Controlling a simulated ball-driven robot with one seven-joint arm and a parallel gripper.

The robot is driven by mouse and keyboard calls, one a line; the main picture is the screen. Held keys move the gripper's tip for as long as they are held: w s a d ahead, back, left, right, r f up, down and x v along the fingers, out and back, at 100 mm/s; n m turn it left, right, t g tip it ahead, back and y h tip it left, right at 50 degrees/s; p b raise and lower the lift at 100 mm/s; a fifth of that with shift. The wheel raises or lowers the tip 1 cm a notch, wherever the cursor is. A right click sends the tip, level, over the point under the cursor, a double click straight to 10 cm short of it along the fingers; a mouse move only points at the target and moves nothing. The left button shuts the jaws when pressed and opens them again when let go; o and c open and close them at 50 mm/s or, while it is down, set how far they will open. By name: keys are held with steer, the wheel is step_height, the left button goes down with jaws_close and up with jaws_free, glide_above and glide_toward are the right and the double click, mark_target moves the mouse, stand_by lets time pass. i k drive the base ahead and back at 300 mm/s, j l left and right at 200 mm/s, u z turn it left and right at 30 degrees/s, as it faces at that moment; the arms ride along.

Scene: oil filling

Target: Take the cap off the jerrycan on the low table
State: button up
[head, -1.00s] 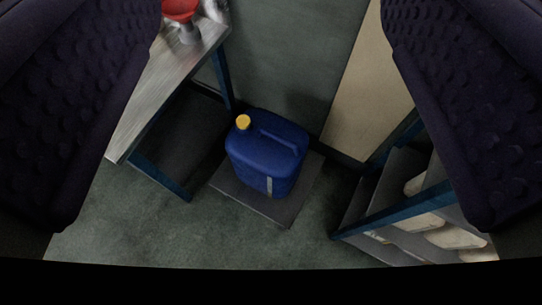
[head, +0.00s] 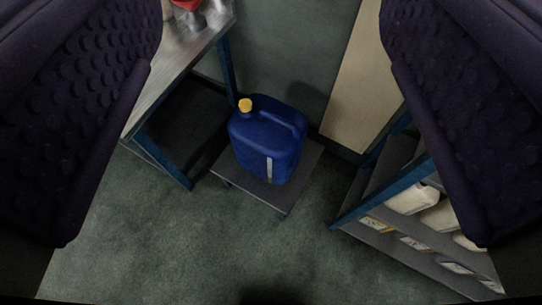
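The blue jerrycan (head: 268,140) stands upright on the low grey table (head: 237,176) in the middle of the head view. Its yellow cap (head: 245,105) sits on the spout at the upper left of the can, and the handle is on top to the right. My gripper (head: 272,238) shows as two dark, bumpy fingers at the left and right edges. They are wide apart with nothing between them close up. The can is some distance beyond the fingertips.
A metal-topped bench (head: 185,52) with blue legs stands at the upper left, with a red object (head: 187,4) on it. A blue-framed shelf (head: 385,195) holding pale containers (head: 412,199) is at the right. A beige panel (head: 355,90) leans behind. The floor in front is clear.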

mark_target(245, 105)
steer(key=k, duration=0.35)
steer(key=z, duration=0.3)
steer(key=i+j+z, duration=0.5)
steer(key=j+z, duration=0.2)
steer(key=i+j+z, duration=0.25)
steer(key=j, duration=0.2)
steer(key=i+j, duration=0.1)
steer(key=j, duration=0.35)
steer(key=i+j, duration=0.15)
steer(key=j, duration=0.35)
steer(key=i+j+z, duration=0.1)
steer(key=j, duration=0.35)
steer(key=i+j, duration=0.1)
steer(key=j, duration=0.35)
